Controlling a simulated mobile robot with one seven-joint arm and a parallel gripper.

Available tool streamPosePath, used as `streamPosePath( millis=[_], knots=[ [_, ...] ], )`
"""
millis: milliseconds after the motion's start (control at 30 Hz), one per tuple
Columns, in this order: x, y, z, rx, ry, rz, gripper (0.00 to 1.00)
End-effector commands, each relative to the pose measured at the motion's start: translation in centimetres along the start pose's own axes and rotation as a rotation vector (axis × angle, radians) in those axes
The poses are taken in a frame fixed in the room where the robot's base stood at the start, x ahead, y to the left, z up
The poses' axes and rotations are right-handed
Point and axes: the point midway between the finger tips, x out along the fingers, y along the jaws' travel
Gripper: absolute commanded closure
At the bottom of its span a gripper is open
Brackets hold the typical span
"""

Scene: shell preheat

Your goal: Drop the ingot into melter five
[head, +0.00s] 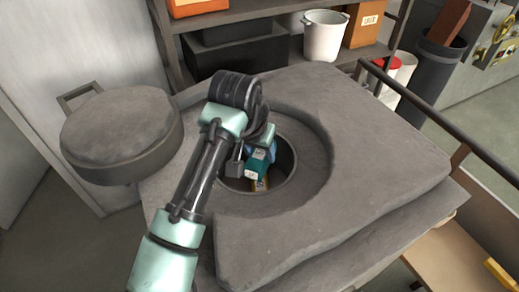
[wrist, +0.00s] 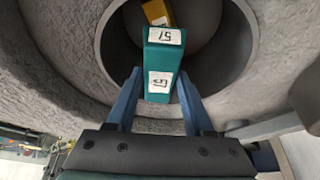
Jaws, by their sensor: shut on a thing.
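A teal ingot (head: 257,165) with white number labels is held by my gripper (head: 260,152) at the round opening of the grey stone-like melter (head: 330,215). In the wrist view, the blue fingers of my gripper (wrist: 160,82) are shut on the two sides of the ingot (wrist: 163,58). Its far end points into the dark opening of the melter (wrist: 75,50). A yellow ingot (wrist: 158,12) with a white label lies deeper inside the opening, and it also shows in the head view (head: 261,184). No melter number is visible.
A round stone lid (head: 120,130) with a handle is swung out to the left of the opening. A metal railing (head: 440,125) runs along the right side. Behind, a shelf holds a white bucket (head: 325,35) and boxes. A wooden bench (head: 450,262) stands at the lower right.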

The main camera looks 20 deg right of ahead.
Motion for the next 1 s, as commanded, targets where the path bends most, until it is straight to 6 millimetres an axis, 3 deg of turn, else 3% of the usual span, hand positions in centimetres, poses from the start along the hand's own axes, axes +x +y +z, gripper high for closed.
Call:
streamPosePath(
  millis=[33, 233, 533, 667, 1000],
  knots=[
    [-0.1, 0.0, -0.1, 0.001, 0.003, -0.001, 0.46],
    [-0.1, 0.0, -0.1, 0.001, 0.002, -0.001, 0.13],
    [-0.1, 0.0, 0.1, 0.0, -0.002, 0.001, 0.13],
    [-1.1, 0.0, 0.0, 0.001, 0.002, 0.0, 0.13],
    [-8.3, 0.0, 0.0, 0.004, 0.005, -0.003, 0.13]
  ],
)
